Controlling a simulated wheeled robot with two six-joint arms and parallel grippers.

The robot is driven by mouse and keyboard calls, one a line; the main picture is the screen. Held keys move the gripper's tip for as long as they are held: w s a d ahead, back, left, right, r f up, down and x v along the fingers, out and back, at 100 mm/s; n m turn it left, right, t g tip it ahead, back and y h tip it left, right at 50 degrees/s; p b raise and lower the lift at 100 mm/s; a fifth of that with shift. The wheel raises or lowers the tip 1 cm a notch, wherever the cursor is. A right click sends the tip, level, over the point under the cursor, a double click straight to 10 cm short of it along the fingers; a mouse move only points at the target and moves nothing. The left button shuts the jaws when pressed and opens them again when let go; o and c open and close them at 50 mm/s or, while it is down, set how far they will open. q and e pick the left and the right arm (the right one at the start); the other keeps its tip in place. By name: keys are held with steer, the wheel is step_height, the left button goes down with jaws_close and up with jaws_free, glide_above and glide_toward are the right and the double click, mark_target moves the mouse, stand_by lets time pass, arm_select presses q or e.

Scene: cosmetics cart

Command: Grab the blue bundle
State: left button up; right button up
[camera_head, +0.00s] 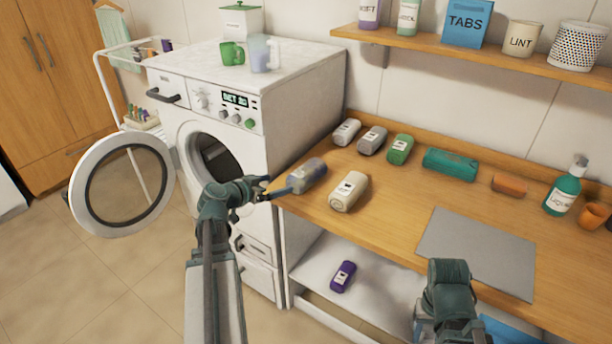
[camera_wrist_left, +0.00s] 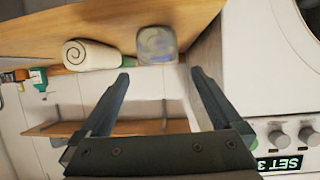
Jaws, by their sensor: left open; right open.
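The blue bundle (camera_head: 308,174) is a greyish-blue roll lying at the left end of the wooden counter (camera_head: 395,215). My left gripper (camera_head: 275,188) is open and empty at the counter's front left edge, pointing at the bundle's near end. In the left wrist view the round end of the bundle (camera_wrist_left: 156,45) shows just beyond the gap between the open left fingertips (camera_wrist_left: 160,75). It looks apart from both fingers. Part of my right arm shows at the bottom of the head view, but its fingers are not visible.
A cream roll (camera_head: 348,191) lies just right of the bundle. Grey and green rolls (camera_head: 400,149) lie behind. The washing machine (camera_head: 265,130), its round door open, stands close on the left. A grey mat (camera_head: 475,250) is bare. A purple roll (camera_head: 343,276) lies on the lower shelf.

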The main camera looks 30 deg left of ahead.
mark_target(292, 180)
arm_select(q)
steer(key=b+x, duration=0.2)
steer(key=x, duration=0.5)
steer(key=shift+w+f, duration=0.15)
steer(key=shift+f, duration=0.1)
steer(key=shift+w+b, duration=0.3)
steer(key=b+x, duration=0.2)
steer(key=x, duration=0.3)
steer(key=shift+w+d, duration=0.1)
steer(key=shift+d, duration=0.05)
steer(key=shift+c, duration=0.2)
steer(key=c, duration=1.2)
